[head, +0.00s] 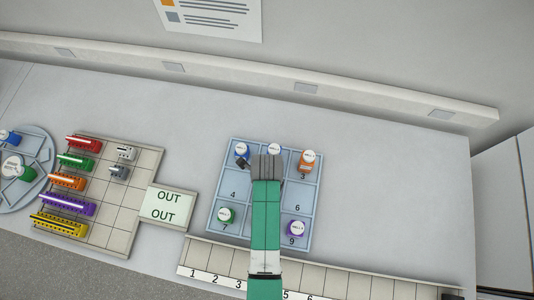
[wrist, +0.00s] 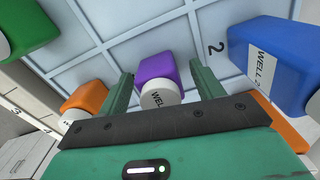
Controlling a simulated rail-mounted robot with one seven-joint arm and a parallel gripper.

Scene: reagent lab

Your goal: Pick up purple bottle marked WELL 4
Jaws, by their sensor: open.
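In the wrist view a purple bottle (wrist: 156,68) with a white cap lies between the two green fingers of my open gripper (wrist: 163,88). Its cap shows "WEL"; the number cannot be read. I cannot tell whether the fingers touch it. In the head view my gripper (head: 264,162) is over the upper middle of the blue numbered tray (head: 229,190) and hides its centre.
A blue bottle marked WELL 2 (wrist: 283,55) is close on the right in the wrist view, an orange bottle (wrist: 86,98) on the left. A green bottle (head: 226,215) stands in cell 7. A rack (head: 120,208) and an OUT pad (head: 168,205) are left of the tray.

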